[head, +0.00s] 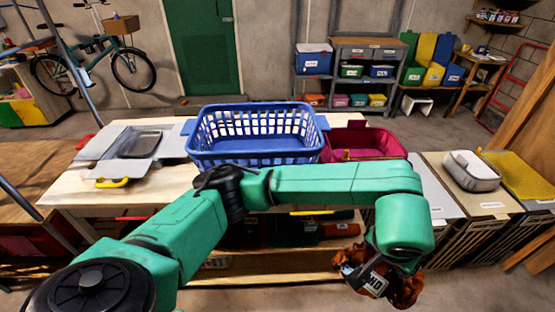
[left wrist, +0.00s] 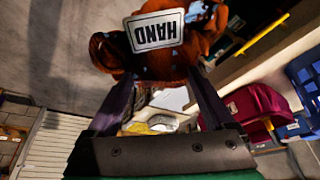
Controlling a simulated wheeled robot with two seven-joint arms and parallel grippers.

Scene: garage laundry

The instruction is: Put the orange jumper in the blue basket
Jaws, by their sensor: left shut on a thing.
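The orange jumper (head: 406,290) hangs low in front of the bench at the lower right, bunched up, with a white label. In the left wrist view the jumper (left wrist: 105,52) is at the top, its label reading HAND upside down. My left gripper (left wrist: 165,75) is shut on it; in the head view my wrist mostly hides the fingers. The blue basket (head: 255,158) stands upright on the bench, beyond my arm, apart from the jumper. Its inside looks empty. A blue basket edge also shows at the right of the left wrist view (left wrist: 306,82). My right gripper is out of view.
A crimson tub (head: 362,139) stands right of the basket. An open case with a grey tray (head: 140,144) lies left on the bench (head: 95,190). Lidded hampers stand at the right, one bearing a grey container (head: 472,172). Metal poles stand at the left.

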